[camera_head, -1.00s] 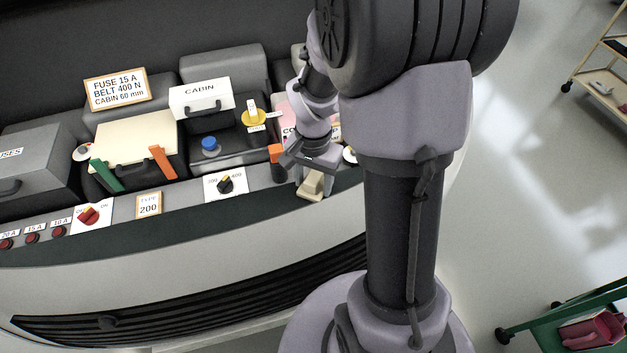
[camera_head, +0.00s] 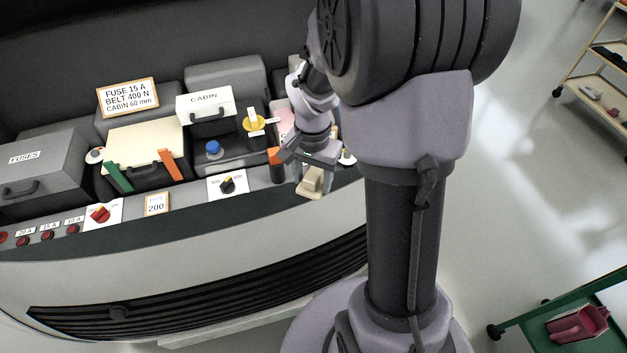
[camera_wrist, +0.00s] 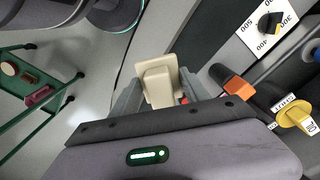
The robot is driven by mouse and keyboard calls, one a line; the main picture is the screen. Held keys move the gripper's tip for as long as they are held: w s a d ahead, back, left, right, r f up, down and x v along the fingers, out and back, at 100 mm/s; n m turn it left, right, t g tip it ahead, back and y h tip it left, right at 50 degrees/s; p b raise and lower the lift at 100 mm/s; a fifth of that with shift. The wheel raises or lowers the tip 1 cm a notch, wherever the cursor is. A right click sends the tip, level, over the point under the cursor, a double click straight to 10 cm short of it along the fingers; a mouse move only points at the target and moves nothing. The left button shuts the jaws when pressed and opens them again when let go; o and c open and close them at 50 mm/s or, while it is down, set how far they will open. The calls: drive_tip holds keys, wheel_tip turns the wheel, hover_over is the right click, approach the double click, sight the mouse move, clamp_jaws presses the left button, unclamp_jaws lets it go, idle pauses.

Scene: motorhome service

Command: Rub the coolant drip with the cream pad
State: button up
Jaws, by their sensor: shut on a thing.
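My gripper (camera_head: 309,176) is over the right end of the engine bay's front ledge. It is shut on the cream pad (camera_wrist: 158,82), a pale block between the two fingers in the wrist view. The pad also shows under the gripper in the head view (camera_head: 312,186). I cannot make out the coolant drip in either view. A small red patch (camera_wrist: 184,101) shows beside the pad, partly hidden by a finger; I cannot tell what it is. I cannot tell whether the pad touches the ledge.
An orange-topped post (camera_head: 275,158) stands close left of the gripper. A yellow cap (camera_head: 254,125), a blue cap (camera_head: 213,148) and a dial (camera_head: 227,186) are farther left. A green trolley (camera_head: 550,318) is at the lower right. Open floor lies between it and my arm.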

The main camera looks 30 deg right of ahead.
drive_tip(key=shift+r+p, duration=0.8)
drive_tip(key=shift+r, duration=0.45)
